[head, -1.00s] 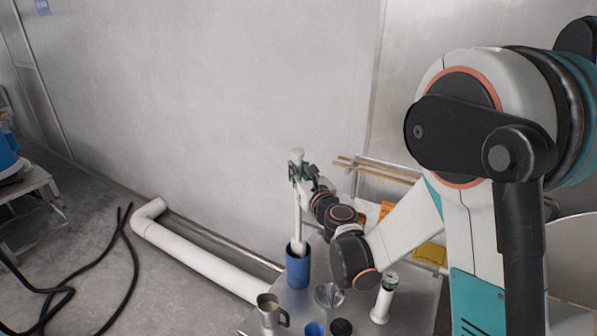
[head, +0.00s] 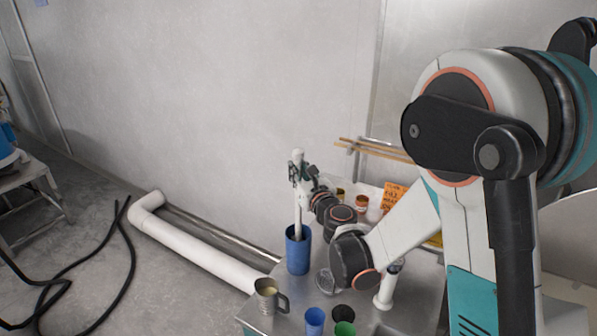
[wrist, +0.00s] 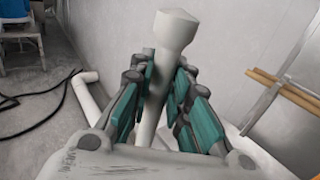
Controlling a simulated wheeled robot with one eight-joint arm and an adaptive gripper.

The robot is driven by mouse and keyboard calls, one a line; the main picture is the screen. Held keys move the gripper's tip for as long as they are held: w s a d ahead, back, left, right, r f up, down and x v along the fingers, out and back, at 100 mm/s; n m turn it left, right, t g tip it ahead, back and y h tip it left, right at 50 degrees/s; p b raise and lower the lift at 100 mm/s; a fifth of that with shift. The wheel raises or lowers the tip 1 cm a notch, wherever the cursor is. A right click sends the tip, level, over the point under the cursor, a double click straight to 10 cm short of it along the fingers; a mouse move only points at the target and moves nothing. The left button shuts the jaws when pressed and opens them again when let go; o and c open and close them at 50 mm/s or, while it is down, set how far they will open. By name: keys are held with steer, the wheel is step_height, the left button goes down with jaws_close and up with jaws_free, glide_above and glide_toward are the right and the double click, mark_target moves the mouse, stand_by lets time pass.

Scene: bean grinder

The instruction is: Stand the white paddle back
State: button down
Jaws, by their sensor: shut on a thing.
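The white paddle (head: 298,212) stands nearly upright, its lower end inside the tall blue container (head: 298,256) on the metal table. The container's wall hides that end, so I cannot tell whether it touches the bottom. My gripper (head: 298,172) is shut on the paddle's upper part, above the container. In the wrist view, the teal-padded fingers of my gripper (wrist: 163,95) lie on both sides of the white shaft, and the paddle's wide, rounded knob (wrist: 172,32) sticks out beyond them.
A metal jug (head: 268,298), a blue cup (head: 314,320), a green cup (head: 344,328) and a white cylinder (head: 385,292) stand on the table (head: 404,312) near the container. Wooden sticks (head: 375,151) lie by the wall behind. A white pipe (head: 195,245) runs along the floor.

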steer(key=c, duration=1.4)
jaws_free()
steer(key=shift+c, duration=0.2)
steer(key=shift+s, duration=0.1)
steer(key=v, duration=1.2)
